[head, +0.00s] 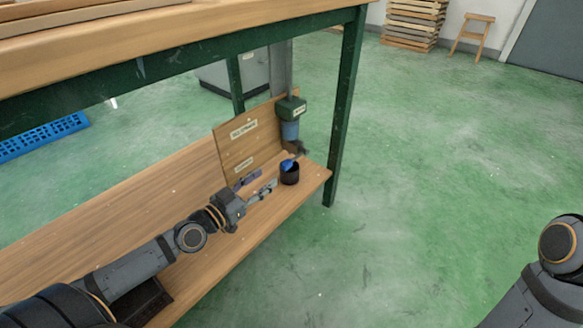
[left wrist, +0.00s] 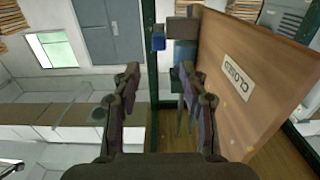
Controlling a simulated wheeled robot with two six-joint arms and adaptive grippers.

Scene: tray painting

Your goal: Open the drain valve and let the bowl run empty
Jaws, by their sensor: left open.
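In the head view a green filter unit (head: 291,109) with a blue bowl (head: 290,130) hangs at the end of the lower shelf. Below it a small blue lever (head: 288,164), apparently the drain valve's handle, shows just above a dark cup (head: 289,174). My left gripper (head: 267,178) is open and empty, low over the shelf, just left of the cup and apart from it. In the left wrist view its two fingers (left wrist: 160,72) are spread; a blue block (left wrist: 158,40) and the greyish bowl (left wrist: 185,53) show beyond them. The liquid level cannot be made out. My right gripper is out of view.
A wooden board (head: 233,148) with labels stands upright behind my left gripper; a label reading CLOSED (left wrist: 237,77) shows on it in the left wrist view. The table top (head: 180,40) overhangs the shelf (head: 120,210), and a green leg (head: 345,110) stands at right.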

